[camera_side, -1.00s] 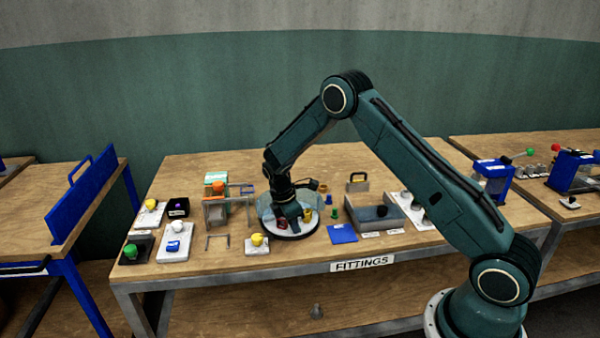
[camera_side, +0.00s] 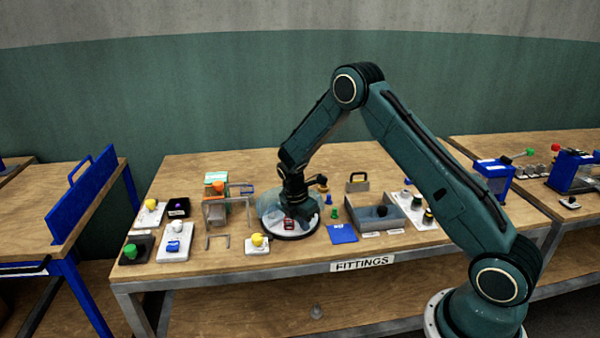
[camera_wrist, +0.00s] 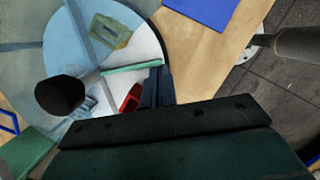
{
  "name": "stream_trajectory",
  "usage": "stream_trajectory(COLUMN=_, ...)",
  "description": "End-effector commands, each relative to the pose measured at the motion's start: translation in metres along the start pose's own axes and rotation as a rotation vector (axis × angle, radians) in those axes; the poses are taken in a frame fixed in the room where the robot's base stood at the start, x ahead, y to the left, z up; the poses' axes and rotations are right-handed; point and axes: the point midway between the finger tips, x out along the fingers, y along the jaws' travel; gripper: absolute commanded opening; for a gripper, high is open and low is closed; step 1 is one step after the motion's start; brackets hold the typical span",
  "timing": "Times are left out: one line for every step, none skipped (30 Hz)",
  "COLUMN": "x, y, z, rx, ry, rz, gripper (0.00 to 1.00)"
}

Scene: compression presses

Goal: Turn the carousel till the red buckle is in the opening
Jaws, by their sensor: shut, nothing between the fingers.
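The carousel (camera_side: 268,222) is a round disc with a dark rim near the middle of the table. In the wrist view, its disc (camera_wrist: 60,45) is mostly tinted blue-grey, with a clear white sector, which looks like the opening, beside my fingers. The red buckle (camera_side: 289,224) shows at the carousel's front side. In the wrist view, the red buckle (camera_wrist: 131,98) lies in the white sector, partly hidden by my gripper. A teal bar (camera_wrist: 131,67) separates it from an olive-yellow piece (camera_wrist: 110,31). My gripper (camera_side: 297,214) is shut and empty, low over the disc; its fingers (camera_wrist: 157,88) are beside the buckle.
A dark round knob (camera_wrist: 60,95) rises above the disc. A blue plate (camera_side: 342,233) lies right of the carousel, with a grey box (camera_side: 372,212) beyond it.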

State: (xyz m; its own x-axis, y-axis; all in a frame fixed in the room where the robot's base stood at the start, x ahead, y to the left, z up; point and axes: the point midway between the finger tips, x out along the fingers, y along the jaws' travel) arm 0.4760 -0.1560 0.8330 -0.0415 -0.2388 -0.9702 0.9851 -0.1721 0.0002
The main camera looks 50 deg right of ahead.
Motion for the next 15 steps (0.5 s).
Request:
stream_trajectory(x=0.0005, y=-0.0007, z=0.0020, rx=0.002, ry=0.000, rz=-0.001, gripper=0.00)
stream_trajectory(x=0.0007, y=-0.0009, z=0.0029, rx=0.002, ry=0.000, rz=-0.001, gripper=0.00)
stream_trajectory(x=0.0009, y=-0.0011, z=0.0038, rx=0.003, ry=0.000, rz=-0.001, gripper=0.00)
stream_trajectory(x=0.0011, y=-0.0013, z=0.0045, rx=0.003, ry=0.000, rz=-0.001, gripper=0.00)
stream_trajectory(x=0.0012, y=-0.0014, z=0.0051, rx=0.003, ry=0.000, rz=-0.001, gripper=0.00)
stream_trajectory(x=0.0014, y=-0.0016, z=0.0057, rx=0.003, ry=0.000, rz=-0.001, gripper=0.00)
stream_trajectory(x=0.0015, y=-0.0016, z=0.0062, rx=0.003, ry=0.000, rz=-0.001, gripper=0.00)
stream_trajectory(x=0.0016, y=-0.0017, z=0.0066, rx=0.003, ry=0.000, rz=-0.001, gripper=0.00)
stream_trajectory(x=0.0017, y=-0.0018, z=0.0070, rx=0.003, ry=0.000, rz=-0.001, gripper=0.00)
stream_trajectory(x=0.0017, y=-0.0018, z=0.0073, rx=0.003, ry=0.000, rz=-0.001, gripper=0.00)
stream_trajectory(x=0.0018, y=-0.0018, z=0.0075, rx=0.003, ry=0.000, rz=-0.001, gripper=0.00)
stream_trajectory(x=0.0018, y=-0.0019, z=0.0077, rx=0.003, ry=0.000, rz=-0.001, gripper=0.00)
stream_trajectory(x=0.0019, y=-0.0019, z=0.0079, rx=0.003, ry=0.000, rz=-0.001, gripper=0.00)
stream_trajectory(x=0.0019, y=-0.0019, z=0.0080, rx=0.003, ry=0.000, rz=-0.001, gripper=0.00)
stream_trajectory(x=0.0019, y=-0.0019, z=0.0081, rx=0.003, ry=0.000, rz=-0.001, gripper=0.00)
